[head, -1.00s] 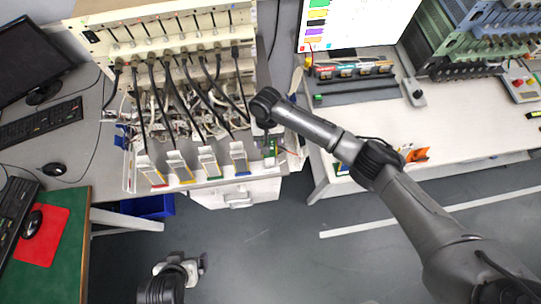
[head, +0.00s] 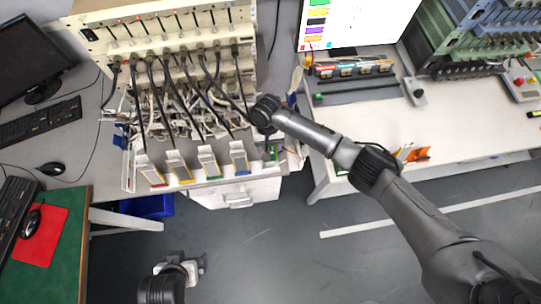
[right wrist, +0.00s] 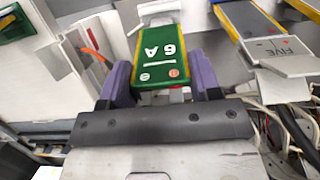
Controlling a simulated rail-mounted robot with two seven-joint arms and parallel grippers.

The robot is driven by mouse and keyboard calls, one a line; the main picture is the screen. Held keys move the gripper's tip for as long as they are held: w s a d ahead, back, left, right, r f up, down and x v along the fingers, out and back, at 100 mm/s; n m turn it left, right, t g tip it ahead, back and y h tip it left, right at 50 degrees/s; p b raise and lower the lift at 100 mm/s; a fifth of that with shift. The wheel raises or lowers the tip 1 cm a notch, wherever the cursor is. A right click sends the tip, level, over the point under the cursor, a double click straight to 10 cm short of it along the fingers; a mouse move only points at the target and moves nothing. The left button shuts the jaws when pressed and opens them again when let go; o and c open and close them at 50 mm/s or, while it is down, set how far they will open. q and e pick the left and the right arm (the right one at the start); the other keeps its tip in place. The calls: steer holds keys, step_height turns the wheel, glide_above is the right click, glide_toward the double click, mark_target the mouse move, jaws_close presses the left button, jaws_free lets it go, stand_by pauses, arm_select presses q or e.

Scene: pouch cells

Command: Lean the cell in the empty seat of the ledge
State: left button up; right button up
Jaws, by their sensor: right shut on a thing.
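In the head view the held cell (head: 270,153) shows only as a small green patch below my right wrist, at the right end of the ledge (head: 205,182). Whether it touches the ledge cannot be told. The seat under it is hidden. My left gripper (head: 185,266) is low in the head view, far from the ledge; its jaws are unclear.
Several cells lean in a row on the ledge, including a blue-fronted one (head: 240,160) nearest the held cell. Cables (head: 185,110) hang behind the row. An orange item (head: 417,155) lies on the right bench.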

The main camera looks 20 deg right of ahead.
steer(key=shift+b+x, duration=0.3)
steer(key=shift+x, duration=1)
steer(key=shift+s+f, duration=0.1)
steer(key=shift+f, duration=0.3)
steer(key=shift+f, duration=0.15)
steer(key=shift+s+f, duration=0.15)
steer(key=shift+f, duration=0.15)
